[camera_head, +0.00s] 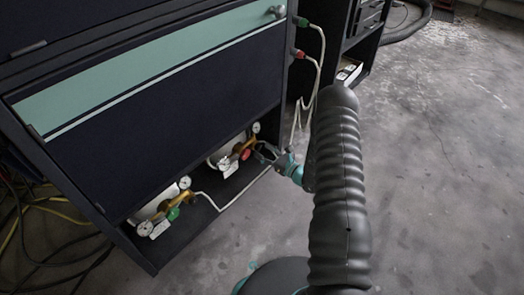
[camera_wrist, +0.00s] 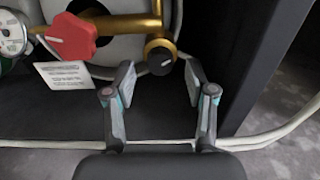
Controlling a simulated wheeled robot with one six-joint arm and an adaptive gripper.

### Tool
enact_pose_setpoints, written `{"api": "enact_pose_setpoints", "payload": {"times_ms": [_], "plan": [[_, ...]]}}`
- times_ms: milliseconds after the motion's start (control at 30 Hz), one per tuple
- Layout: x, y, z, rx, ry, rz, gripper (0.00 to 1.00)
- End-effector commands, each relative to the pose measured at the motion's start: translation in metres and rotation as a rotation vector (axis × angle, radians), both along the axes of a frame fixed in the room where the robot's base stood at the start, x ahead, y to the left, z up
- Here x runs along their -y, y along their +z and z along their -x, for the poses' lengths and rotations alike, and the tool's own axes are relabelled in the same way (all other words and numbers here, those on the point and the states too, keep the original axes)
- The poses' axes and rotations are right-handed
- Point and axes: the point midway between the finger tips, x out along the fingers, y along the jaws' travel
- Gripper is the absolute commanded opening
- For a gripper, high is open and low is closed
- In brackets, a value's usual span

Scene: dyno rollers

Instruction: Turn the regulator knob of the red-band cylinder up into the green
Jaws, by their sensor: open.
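The regulator shows in the wrist view with a large red knob (camera_wrist: 70,38) at upper left and a small black knob (camera_wrist: 159,57) with a pale mark on a brass body (camera_wrist: 152,22). I cannot tell for sure which is the regulator knob. A white cylinder (camera_wrist: 122,48) sits behind; no red band is clear. A gauge (camera_wrist: 12,36) is cut off at the left edge, its reading unclear. My gripper (camera_wrist: 160,78) is open and empty, its fingertips either side of the black knob in the picture; contact is not visible. In the head view my gripper (camera_head: 267,154) is right of the red knob (camera_head: 246,154).
A second cylinder with a green knob (camera_head: 174,213) lies further left on the same low shelf. The dark cabinet (camera_head: 170,90) overhangs both. A cabinet post (camera_wrist: 265,60) stands close right of my gripper. A pale hose (camera_wrist: 255,142) crosses below. Floor (camera_head: 440,170) at right is clear.

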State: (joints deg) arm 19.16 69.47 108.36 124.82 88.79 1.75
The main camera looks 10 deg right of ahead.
Motion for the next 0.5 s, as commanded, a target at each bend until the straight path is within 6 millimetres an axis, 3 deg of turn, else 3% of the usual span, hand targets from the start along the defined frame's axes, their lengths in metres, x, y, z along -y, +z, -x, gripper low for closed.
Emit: {"api": "enact_pose_setpoints", "payload": {"times_ms": [467,500], "plan": [[-0.0089,-0.0002,-0.0119,-0.001,0.0,0.0,0.55],[-0.0089,-0.0002,-0.0119,-0.001,0.0,0.0,0.5]]}}
